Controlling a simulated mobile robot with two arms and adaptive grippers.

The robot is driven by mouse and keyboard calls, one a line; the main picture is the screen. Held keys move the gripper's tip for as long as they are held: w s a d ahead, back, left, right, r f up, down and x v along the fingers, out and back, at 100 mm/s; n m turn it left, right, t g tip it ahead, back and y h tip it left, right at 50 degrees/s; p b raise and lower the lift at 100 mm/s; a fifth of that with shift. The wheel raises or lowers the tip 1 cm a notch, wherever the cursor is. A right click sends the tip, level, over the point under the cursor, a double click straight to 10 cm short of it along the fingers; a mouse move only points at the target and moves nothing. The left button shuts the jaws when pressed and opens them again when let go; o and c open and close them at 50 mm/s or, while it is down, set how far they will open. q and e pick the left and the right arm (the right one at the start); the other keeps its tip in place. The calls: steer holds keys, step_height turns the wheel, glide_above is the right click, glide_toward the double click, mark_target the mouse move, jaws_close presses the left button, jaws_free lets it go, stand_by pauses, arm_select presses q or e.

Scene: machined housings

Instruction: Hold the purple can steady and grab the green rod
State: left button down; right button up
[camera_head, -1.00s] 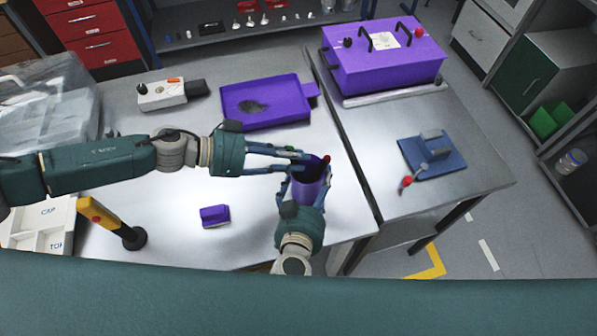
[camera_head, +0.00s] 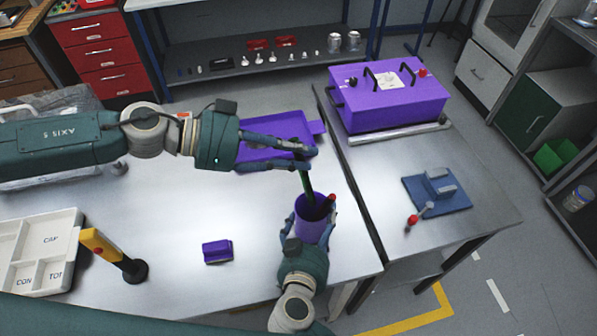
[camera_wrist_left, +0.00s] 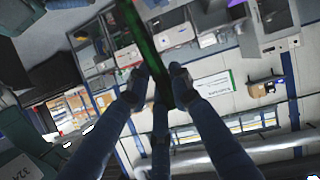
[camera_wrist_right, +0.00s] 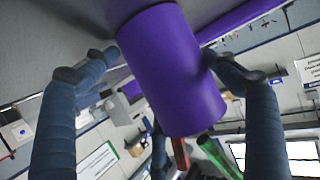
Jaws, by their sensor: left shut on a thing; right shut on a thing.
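The purple can (camera_head: 309,222) stands upright near the right edge of the left table. My right gripper (camera_head: 315,226) is shut around it, with fingers on both sides; the can (camera_wrist_right: 172,70) fills the middle of the right wrist view. The green rod (camera_head: 306,185) is upright with its lower end at the can's mouth. My left gripper (camera_head: 307,158) is shut on the rod's upper part, above the can. The rod (camera_wrist_left: 142,45) also shows between the fingers in the left wrist view. A red-tipped rod (camera_head: 331,198) leans out of the can.
A purple tray (camera_head: 262,152) lies behind the left arm. A small purple block (camera_head: 217,251), a yellow post (camera_head: 105,246) and a white sorting tray (camera_head: 62,221) are to the left. The right table holds a purple case (camera_head: 390,105) and a blue fixture (camera_head: 440,198).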

arm_select(q)
steer(key=shift+r, duration=1.7)
arm_select(e)
steer(key=o, duration=1.1)
steer(key=shift+s, duration=0.1)
steer(key=v, duration=1.2)
